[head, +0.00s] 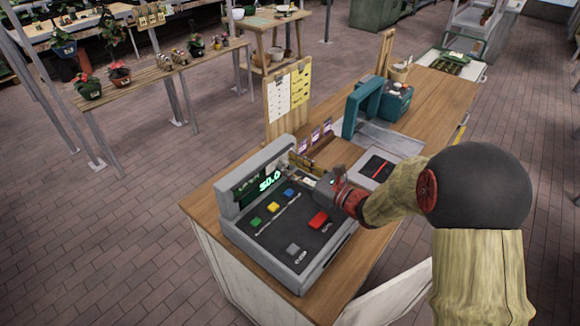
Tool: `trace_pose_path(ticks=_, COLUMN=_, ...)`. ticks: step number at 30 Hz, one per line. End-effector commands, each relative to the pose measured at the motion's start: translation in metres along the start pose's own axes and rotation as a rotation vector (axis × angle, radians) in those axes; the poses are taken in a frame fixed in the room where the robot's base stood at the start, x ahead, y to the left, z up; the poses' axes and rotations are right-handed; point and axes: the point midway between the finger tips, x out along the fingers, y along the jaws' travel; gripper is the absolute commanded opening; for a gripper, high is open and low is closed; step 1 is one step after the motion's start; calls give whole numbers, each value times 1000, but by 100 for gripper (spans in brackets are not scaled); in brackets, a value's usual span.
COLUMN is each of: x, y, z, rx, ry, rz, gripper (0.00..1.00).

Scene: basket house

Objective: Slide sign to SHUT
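No sign with the readable word SHUT shows in the head view. A small wooden piece with pale parts (299,163) stands at the far right edge of the grey cash register (262,252); I cannot tell whether it is the sign. My gripper (304,181) is low over the register's far right side, close to that piece. Its fingers are small and partly merged with what is behind them, so I cannot tell whether they are open or touching anything. The register display (268,181) shows green digits and small lettering too blurred to read.
The register has several coloured buttons and stands on a wooden counter (440,100). Behind it are a board with papers (289,100), a teal device (362,108) and a flat pad with a red line (377,168). Plant tables stand at the left, with open brick floor between.

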Motion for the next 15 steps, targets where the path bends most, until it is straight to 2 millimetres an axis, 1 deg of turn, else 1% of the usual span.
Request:
trace_pose_path(ticks=9, x=3, y=0, z=0, rx=0, ry=0, rz=0, gripper=35)
trace_pose_path(ticks=15, x=3, y=0, z=0, rx=0, ry=0, rz=0, gripper=23)
